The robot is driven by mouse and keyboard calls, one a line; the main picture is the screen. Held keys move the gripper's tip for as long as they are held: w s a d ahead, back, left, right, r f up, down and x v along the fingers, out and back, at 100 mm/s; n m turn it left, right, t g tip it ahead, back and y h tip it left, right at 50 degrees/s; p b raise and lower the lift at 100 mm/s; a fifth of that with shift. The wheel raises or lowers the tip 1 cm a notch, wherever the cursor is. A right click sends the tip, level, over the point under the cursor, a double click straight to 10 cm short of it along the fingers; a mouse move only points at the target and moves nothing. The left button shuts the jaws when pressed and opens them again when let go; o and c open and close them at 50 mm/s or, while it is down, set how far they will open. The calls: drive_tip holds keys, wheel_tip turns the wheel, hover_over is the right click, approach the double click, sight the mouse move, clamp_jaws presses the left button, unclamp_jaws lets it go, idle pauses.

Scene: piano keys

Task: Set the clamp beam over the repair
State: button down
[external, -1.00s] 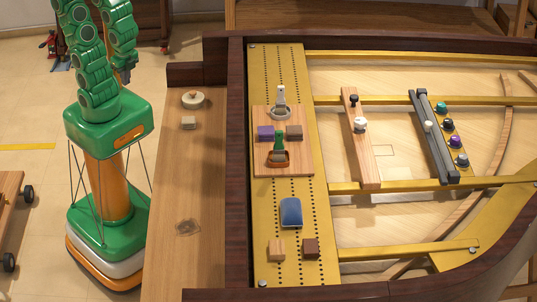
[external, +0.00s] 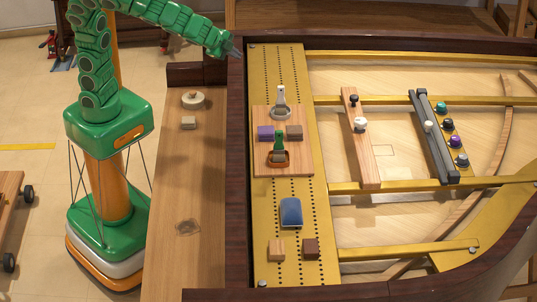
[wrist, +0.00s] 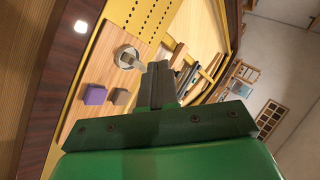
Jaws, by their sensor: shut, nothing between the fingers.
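Two beams lie across the gold frame bars over the soundboard in the external view: a wooden beam (external: 362,160) with a black knob and a white knob, and a dark grey beam (external: 438,155) with a pale knob. I cannot tell for sure which is the clamp beam. A faint rectangular outline (external: 384,151) on the soundboard between them may be the repair. My gripper (external: 238,54) is shut and empty, above the dark rim at the piano's upper left, well left of both beams. In the wrist view its fingers (wrist: 160,72) are together.
A wooden board (external: 260,170) on the gold plate holds a purple block (external: 265,132), a brown block (external: 294,132), a metal ring tool and a green-handled brush. A blue pad (external: 291,212) and two small blocks lie nearer. Several coloured knobs stand right of the grey beam.

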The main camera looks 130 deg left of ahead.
drive_tip(key=w+a+m+t+y, duration=0.1)
drive_tip(key=w+a+m+y, duration=0.1)
drive_tip(key=w+a, duration=0.6)
drive_tip(key=w+f+m+t, duration=0.2)
drive_tip(key=w+f, duration=0.3)
drive_tip(key=w, duration=0.2)
drive_tip(key=w+f+m+t+h, duration=0.1)
drive_tip(key=w+f+m, duration=0.2)
drive_tip(key=w+f, duration=0.3)
drive_tip(key=w+f+m+t+h, duration=0.1)
drive_tip(key=w+f+m+t, duration=0.1)
drive_tip(key=w+f, duration=0.4)
drive_tip(key=shift+w+d+m+t, duration=0.15)
drive_tip(key=shift+w+m, duration=0.15)
drive_tip(key=shift+w, duration=0.75)
drive_tip(key=shift+w+m+t, duration=0.15)
drive_tip(key=shift+w+m, duration=0.15)
drive_tip(key=shift+w, duration=0.75)
approach(352, 136)
drive_tip(key=shift+x, duration=2.55)
drive_tip(key=shift+w+a+f, duration=0.35)
drive_tip(key=shift+a+f, duration=0.05)
drive_tip(key=shift+a, duration=0.1)
